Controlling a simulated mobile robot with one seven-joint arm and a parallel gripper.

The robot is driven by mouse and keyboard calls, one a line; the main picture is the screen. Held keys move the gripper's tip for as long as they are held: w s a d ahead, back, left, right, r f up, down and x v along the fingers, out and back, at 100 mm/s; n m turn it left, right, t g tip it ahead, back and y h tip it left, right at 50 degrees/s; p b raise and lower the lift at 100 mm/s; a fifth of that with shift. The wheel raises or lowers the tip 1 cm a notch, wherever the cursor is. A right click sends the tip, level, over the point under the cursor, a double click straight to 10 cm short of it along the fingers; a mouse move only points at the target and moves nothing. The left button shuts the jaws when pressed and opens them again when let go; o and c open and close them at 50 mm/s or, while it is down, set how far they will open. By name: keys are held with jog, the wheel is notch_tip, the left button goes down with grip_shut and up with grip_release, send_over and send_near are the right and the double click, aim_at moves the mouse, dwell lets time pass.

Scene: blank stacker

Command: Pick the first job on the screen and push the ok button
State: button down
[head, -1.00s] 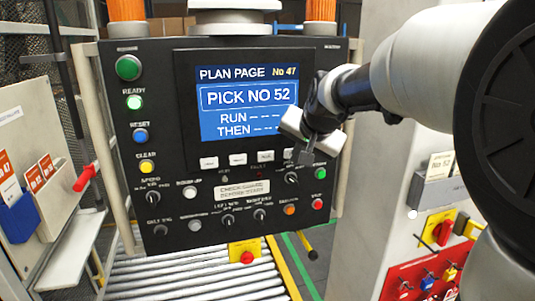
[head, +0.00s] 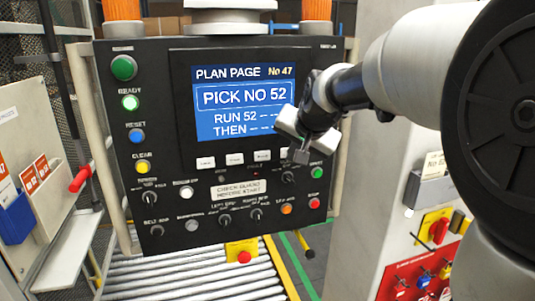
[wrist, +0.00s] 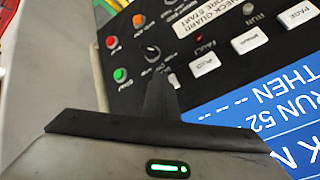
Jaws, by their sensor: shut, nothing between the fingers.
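The screen (head: 236,103) on the black control panel (head: 160,75) reads PLAN PAGE No 47, a boxed PICK NO 52, then RUN 52 with dashes, and THEN with dashes. Below it is a row of white keys; the wrist view, upside down, shows PAGE (wrist: 297,16), MINUS (wrist: 249,41) and PLUS (wrist: 204,65). A further white key (wrist: 173,81) is mostly hidden behind my fingers, its label unreadable. My gripper (head: 301,157) is shut and empty, its tip at the right end of the key row. I cannot tell whether it touches the key. It also shows in the wrist view (wrist: 160,88).
Knobs and coloured buttons lie below the keys, including a green button (head: 317,173) and a red one (head: 314,203) near my gripper. A roller conveyor (head: 200,275) runs below. A grey cabinet (head: 380,200) with red switch panels stands at right.

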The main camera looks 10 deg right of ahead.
jog(key=shift+s+d, duration=0.1)
jog(key=shift+s, duration=0.55)
jog(key=shift+b, duration=0.3)
jog(key=shift+s+d+b, duration=0.25)
jog(key=shift+s+b, duration=0.25)
jog(key=shift+s, duration=0.75)
jog(key=shift+s+d+b, duration=0.25)
jog(key=shift+s+b, duration=0.25)
jog(key=shift+s, duration=0.7)
jog(key=s+f+n+g+p, duration=0.1)
jog(key=s+f+n+p, duration=0.1)
jog(key=s, duration=1)
jog(key=s+f+n+g+p, duration=0.2)
jog(key=s+f+n+p, duration=0.1)
jog(key=s, duration=1)
jog(key=shift+a+f+n+h, duration=0.2)
jog(key=shift+n+h, duration=0.2)
jog(key=shift+n, duration=0.2)
